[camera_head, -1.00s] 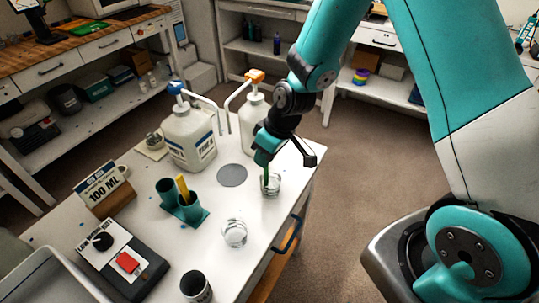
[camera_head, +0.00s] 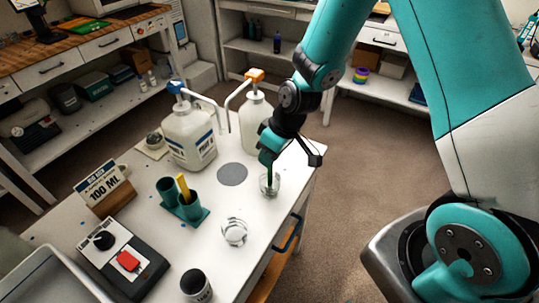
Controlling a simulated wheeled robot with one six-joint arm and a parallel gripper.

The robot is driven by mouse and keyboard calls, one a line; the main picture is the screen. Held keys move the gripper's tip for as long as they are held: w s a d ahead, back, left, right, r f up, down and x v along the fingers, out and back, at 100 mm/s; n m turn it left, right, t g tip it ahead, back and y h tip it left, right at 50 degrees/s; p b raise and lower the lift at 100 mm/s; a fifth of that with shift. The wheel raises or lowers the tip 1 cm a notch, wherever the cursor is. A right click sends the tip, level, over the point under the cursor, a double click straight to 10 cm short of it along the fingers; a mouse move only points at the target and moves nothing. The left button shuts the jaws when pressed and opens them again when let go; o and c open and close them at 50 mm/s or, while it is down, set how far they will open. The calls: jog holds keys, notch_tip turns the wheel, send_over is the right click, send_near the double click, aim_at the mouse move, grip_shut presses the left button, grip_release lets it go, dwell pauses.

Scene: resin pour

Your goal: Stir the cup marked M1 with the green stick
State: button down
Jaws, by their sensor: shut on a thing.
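My gripper (camera_head: 290,150) is at the right side of the white table, shut on the green stick (camera_head: 270,175). The stick points down, and its lower end is inside a clear cup (camera_head: 269,187) near the table's right edge. A second clear cup (camera_head: 235,232) stands nearer the front, apart from my gripper. No M1 mark can be read on either cup at this size. The upper part of the stick is hidden by my gripper.
Two pump jugs (camera_head: 193,140) stand at the back, beside a grey disc (camera_head: 232,174).

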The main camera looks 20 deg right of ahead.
notch_tip(320, 180, up, 7)
jog(key=w+p, duration=0.1)
jog(key=p, duration=0.4)
jog(key=shift+w+d+p, duration=0.15)
jog(key=shift+d+p, duration=0.15)
jog(key=shift+p, duration=0.1)
jog(key=shift+r, duration=0.1)
notch_tip(320, 180, up, 5)
jog(key=p, duration=0.4)
dwell(0.5)
